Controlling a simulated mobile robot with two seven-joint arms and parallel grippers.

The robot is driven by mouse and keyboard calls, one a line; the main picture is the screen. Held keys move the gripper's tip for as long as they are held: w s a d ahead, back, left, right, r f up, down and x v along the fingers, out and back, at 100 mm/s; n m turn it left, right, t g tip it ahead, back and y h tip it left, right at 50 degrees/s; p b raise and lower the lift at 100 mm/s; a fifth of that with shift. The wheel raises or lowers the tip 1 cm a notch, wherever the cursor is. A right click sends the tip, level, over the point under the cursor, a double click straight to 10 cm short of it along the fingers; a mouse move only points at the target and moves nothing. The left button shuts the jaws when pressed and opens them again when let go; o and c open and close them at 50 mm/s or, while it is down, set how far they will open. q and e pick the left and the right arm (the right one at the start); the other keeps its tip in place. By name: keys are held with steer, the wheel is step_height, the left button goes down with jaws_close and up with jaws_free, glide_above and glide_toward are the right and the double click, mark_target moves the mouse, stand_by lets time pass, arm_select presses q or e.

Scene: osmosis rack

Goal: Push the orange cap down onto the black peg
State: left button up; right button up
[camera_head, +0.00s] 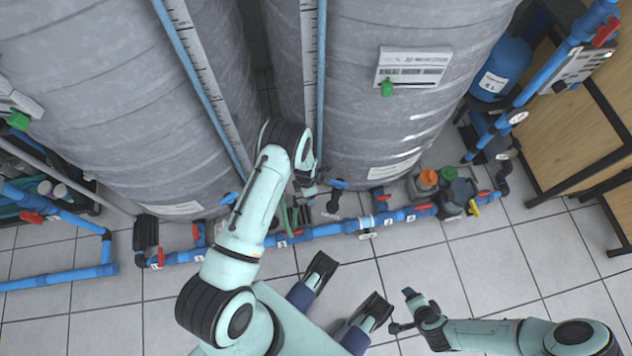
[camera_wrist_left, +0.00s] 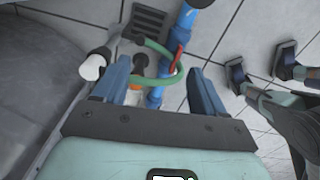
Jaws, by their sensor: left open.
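My left gripper (camera_wrist_left: 158,80) is open in the left wrist view, its two blue fingers spread apart. A small orange piece (camera_wrist_left: 135,87) on a white part shows between the fingers, nearer the left one; I take it for the orange cap, though it is largely hidden. A green hose loop (camera_wrist_left: 160,46) and a blue pipe also show in the gap. In the head view, my left gripper (camera_head: 305,188) hangs low by the pipes between the two tanks. I cannot make out the black peg for certain. My right gripper (camera_head: 404,311) looks open and empty over the floor.
Two large grey tanks (camera_head: 400,100) stand behind the blue floor pipe (camera_head: 330,229) with red valve handles. A dark fitting with an orange knob (camera_head: 428,178) and a green knob (camera_head: 449,173) is at right.

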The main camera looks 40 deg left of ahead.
arm_select(q)
steer(key=d+r+m, duration=0.1)
steer(key=w+d+r, duration=0.1)
steer(key=r+m, duration=0.1)
steer(key=shift+w+d+r+m, duration=0.25)
steer(key=shift+w+d+m, duration=0.05)
steer(key=shift+w+d, duration=0.1)
steer(key=shift+s, duration=0.15)
